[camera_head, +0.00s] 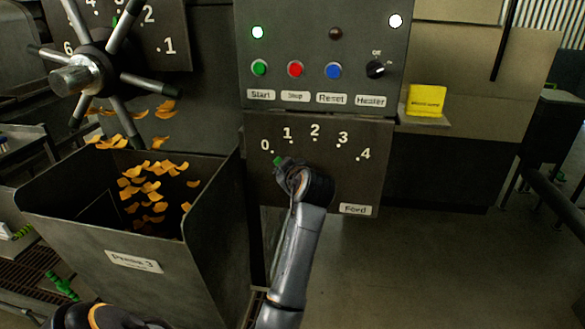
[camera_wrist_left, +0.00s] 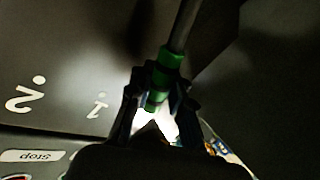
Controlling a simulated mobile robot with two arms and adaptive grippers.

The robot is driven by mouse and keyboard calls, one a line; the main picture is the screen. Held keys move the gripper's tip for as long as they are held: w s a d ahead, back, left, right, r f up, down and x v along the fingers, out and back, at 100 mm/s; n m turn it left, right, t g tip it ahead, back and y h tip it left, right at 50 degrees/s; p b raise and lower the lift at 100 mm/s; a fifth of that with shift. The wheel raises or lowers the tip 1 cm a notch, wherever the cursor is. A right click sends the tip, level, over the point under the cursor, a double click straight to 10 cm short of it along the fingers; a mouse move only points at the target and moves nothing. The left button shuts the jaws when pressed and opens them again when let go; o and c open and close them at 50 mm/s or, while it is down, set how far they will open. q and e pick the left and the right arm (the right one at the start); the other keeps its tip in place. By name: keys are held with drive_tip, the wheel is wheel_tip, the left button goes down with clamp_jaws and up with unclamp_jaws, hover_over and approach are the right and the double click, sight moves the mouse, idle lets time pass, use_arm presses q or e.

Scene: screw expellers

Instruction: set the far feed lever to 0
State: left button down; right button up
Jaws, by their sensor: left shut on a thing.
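The feed plate (camera_head: 352,188) in the head view has a dotted scale from 0 to 4. The green tip of the feed lever (camera_head: 279,161) lies close to the 0 dot, on the 0 side of 1. My left gripper (camera_head: 287,170) is at the lever and hides most of it and its pivot. In the left wrist view the fingers (camera_wrist_left: 157,90) are shut around the lever's green grip (camera_wrist_left: 164,66). The 1 and 2 marks show to the left there; the 0 is not seen. My right gripper is not in view.
Above the plate is a panel with green, red and blue buttons (camera_head: 295,69) and a heater knob (camera_head: 375,69). A spoked handwheel (camera_head: 85,77) is at upper left. Below it, a bin (camera_head: 130,259) holds orange flakes. A yellow block (camera_head: 426,100) sits on a right ledge. Floor at right is clear.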

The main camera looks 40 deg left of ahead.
use_arm(q)
drive_tip(key=shift+s+a+f+n+h, duration=0.2)
drive_tip(key=shift+a+f+n+h, duration=0.1)
drive_tip(key=shift+f, duration=0.2)
drive_tip(key=shift+s+f, duration=0.1)
drive_tip(key=shift+f, duration=0.1)
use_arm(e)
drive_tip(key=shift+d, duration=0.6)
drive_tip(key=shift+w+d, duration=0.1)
use_arm(q)
drive_tip(key=c, duration=1.5)
unclamp_jaws()
drive_tip(key=shift+r, duration=0.15)
drive_tip(key=shift+r, duration=0.1)
drive_tip(key=v, duration=0.7)
drive_tip(key=shift+s+d, duration=0.1)
drive_tip(key=shift+s, duration=0.1)
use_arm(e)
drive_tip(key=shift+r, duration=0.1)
